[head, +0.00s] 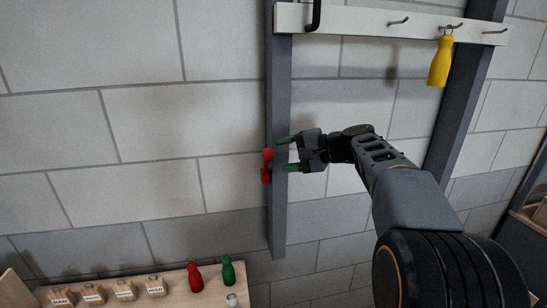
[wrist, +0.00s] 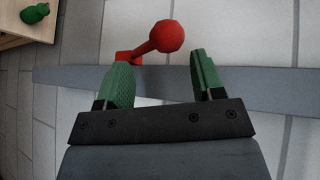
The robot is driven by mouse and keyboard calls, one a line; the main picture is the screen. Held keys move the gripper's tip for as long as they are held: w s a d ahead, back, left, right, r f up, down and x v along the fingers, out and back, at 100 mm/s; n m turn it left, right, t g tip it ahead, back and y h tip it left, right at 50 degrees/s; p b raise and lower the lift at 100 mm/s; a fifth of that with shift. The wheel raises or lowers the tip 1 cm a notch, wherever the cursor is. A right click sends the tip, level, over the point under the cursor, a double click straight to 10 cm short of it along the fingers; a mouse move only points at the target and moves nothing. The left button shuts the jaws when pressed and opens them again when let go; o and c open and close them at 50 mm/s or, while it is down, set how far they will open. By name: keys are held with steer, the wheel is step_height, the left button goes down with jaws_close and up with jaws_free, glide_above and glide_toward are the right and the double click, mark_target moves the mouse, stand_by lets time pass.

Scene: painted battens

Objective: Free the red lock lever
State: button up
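The red lock lever (head: 267,166) is mounted on the left grey batten (head: 279,217) on the wall. In the wrist view the lever (wrist: 149,44) shows as a red block with a short arm ending in a round knob. My gripper (head: 281,155) is just right of the lever in the head view, pointing at it. In the wrist view its green-padded fingers (wrist: 156,75) are spread apart, with nothing held between them. The knob is ahead of the fingertips, and I see a gap between it and them.
A white rail (head: 360,20) with several hooks spans the battens, with a yellow bottle-shaped piece (head: 439,62) hanging at right. Below left, a wooden table (head: 210,302) holds a red piece (head: 195,277), a green piece (head: 228,270) and several labelled blocks. The wall left of the lever is clear.

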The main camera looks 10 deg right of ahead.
steer(key=v, duration=0.6)
steer(key=shift+s, duration=0.25)
steer(key=shift+s+r, duration=0.1)
steer(key=s, duration=1.4)
steer(key=shift+s, duration=0.4)
steer(key=d+f+m+g+h+b, duration=0.1)
steer(key=d+f+h, duration=0.1)
steer(key=f+h, duration=0.35)
steer(key=d+f+g+h, duration=0.1)
steer(key=d+f+h, duration=0.1)
steer(key=f, duration=0.7)
steer(key=s+a+f+n+g+h+b, duration=0.1)
steer(key=s+a+f+n+h+b, duration=0.2)
steer(key=a+f+n, duration=0.5)
step_height(320, 180, down, 3)
steer(key=shift+s+f+n+h, duration=0.2)
steer(key=shift+s+n+h, duration=0.35)
steer(key=shift+h, duration=0.2)
